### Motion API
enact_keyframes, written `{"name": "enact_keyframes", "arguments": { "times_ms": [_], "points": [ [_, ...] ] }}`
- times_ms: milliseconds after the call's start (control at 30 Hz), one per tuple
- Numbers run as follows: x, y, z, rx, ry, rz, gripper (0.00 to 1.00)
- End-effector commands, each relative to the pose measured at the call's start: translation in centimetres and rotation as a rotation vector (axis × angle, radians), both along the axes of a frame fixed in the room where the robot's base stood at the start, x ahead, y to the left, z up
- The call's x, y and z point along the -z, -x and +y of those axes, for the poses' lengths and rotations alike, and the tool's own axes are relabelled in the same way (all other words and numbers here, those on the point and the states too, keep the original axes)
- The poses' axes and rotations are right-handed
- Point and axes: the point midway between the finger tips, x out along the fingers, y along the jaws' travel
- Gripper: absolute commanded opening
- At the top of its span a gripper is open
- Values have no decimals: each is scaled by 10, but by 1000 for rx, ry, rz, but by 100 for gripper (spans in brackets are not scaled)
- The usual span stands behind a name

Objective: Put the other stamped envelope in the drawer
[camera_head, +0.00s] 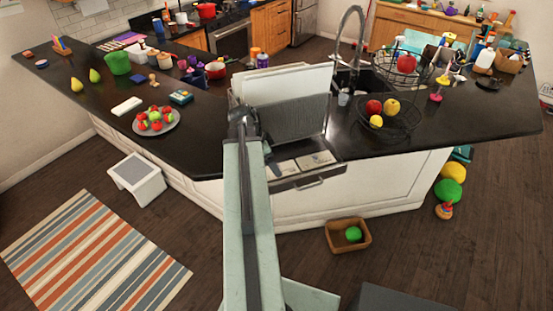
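The open drawer (332,171) juts from the front of the counter, its handle at the lower edge. Inside it lie flat, pale envelope-like pieces, one at the left (286,167) and one at the right (316,160); stamps are too small to make out. My arm reaches up the middle of the view. My gripper (242,118) is at its far end, dark and small, left of and above the drawer, overlapping a grey upright panel in the picture. Its fingers are not clear, so I cannot tell whether it is open or holds anything. No envelope outside the drawer is clearly visible.
Large pale and grey upright panels (287,84) stand behind the drawer. A plate of red and green fruit (171,129) is at the left, a wire fruit basket (410,124) at the right. A wooden box (364,237) with a green ball and a white stool (137,178) stand on the floor.

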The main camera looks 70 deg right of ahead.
Motion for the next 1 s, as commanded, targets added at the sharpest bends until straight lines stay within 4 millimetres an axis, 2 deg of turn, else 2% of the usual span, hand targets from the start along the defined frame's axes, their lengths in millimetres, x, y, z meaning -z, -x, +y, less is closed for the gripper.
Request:
{"name": "enact_keyframes", "arguments": {
  "times_ms": [33, 100, 200, 300, 733, 767, 867, 967, 1000],
  "points": [
    [-24, -4, 3, -3, 0, 0, 88],
    [-40, -9, 8, -2, 0, 0, 88],
    [-59, -16, 13, -2, 0, 0, 88],
    [-70, -20, 17, -2, 0, 0, 88],
    [-70, -28, 22, -19, -5, 0, 88],
    [-70, -35, 25, -44, -10, 1, 88],
    [-67, -86, 56, -239, -62, 5, 88],
    [-63, -167, 121, -591, -148, 20, 88],
    [-61, -199, 154, -751, -186, 30, 88]
  ]
}}
